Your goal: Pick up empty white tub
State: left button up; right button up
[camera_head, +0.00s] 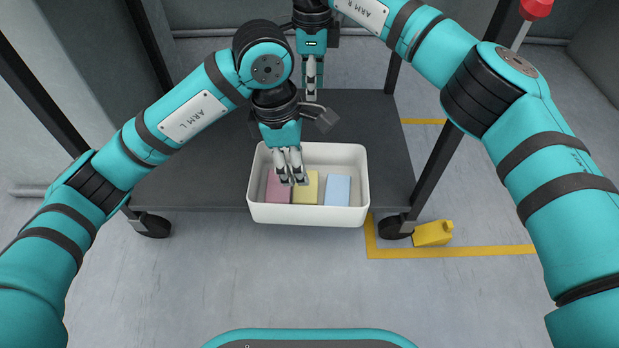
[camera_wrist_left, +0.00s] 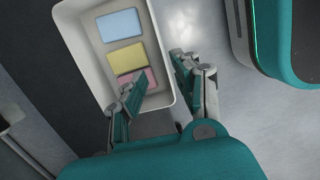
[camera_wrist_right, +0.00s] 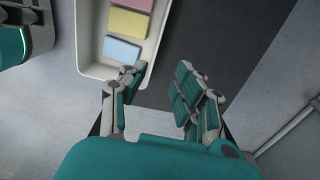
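The white tub (camera_head: 308,214) is at the front edge of a dark shelf. It is not empty: a pink block (camera_head: 276,188), a yellow block (camera_head: 307,186) and a blue block (camera_head: 338,190) lie in it. My left gripper (camera_head: 291,180) points down over the tub's left half, hiding part of the pink and yellow blocks. In the left wrist view its fingers are apart, with a tub wall (camera_wrist_left: 160,60) between them; I cannot tell whether they touch it. My right gripper (camera_head: 312,94) is behind the tub. In the right wrist view its fingers (camera_wrist_right: 160,75) are open and empty near a tub corner.
The dark shelf (camera_head: 205,185) has bare room left of the tub. Posts and caster wheels (camera_head: 152,226) stand at its corners. A yellow container (camera_head: 433,234) lies on the floor to the right, by yellow floor tape (camera_head: 470,252). Floor in front is clear.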

aim_at(311, 143)
pick_arm(q)
jog(key=shift+s, duration=0.15)
pick_arm(e)
jog(key=shift+s, duration=0.1)
